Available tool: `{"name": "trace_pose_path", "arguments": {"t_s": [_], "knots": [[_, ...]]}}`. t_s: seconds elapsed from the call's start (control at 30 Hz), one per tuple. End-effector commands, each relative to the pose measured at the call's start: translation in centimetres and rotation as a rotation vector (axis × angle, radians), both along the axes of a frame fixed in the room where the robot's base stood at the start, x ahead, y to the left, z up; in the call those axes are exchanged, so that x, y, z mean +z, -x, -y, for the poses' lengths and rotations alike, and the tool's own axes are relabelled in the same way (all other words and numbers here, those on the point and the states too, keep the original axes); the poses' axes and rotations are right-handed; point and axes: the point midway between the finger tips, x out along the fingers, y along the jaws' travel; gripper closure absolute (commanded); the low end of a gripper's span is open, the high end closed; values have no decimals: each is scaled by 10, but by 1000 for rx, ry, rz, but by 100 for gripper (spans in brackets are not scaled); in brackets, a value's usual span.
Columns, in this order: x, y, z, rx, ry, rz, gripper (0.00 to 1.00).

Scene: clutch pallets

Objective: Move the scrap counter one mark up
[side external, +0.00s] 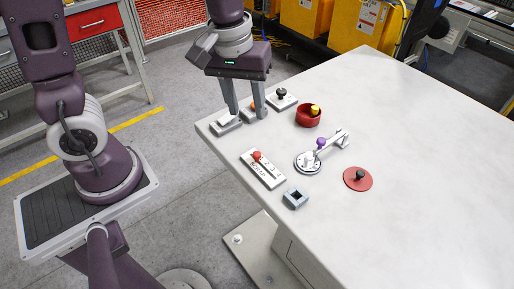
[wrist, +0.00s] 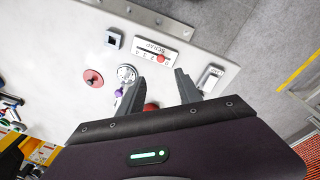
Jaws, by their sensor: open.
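The scrap counter is a white plate (side external: 266,172) near the table's left edge, lettered SCRAP, with a row of small marks and a red knob (side external: 257,155). The knob sits toward the plate's far left end; the exact mark is too small to read. In the wrist view the counter (wrist: 150,47) appears upside down, with its red knob (wrist: 161,58) toward the right. My gripper (side external: 247,115) is open and empty, fingers pointing down, behind the counter and apart from it. In the wrist view the gripper (wrist: 160,76) has its fingertips spread below the counter.
A grey-white switch plate (side external: 226,125) stands close to one finger. The table's right side is clear.

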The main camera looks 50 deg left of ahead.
Motion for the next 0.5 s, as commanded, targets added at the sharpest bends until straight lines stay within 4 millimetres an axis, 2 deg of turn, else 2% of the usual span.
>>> {"name": "trace_pose_path", "arguments": {"t_s": [0.03, 0.13, 0.37, 0.5], "knots": [[-24, -9, 2, 56, -5, -52, 59], [-57, -21, 3, 153, -16, -107, 59], [-94, -25, 3, 208, -26, -137, 59], [-122, -24, 3, 207, -26, -136, 59]]}}
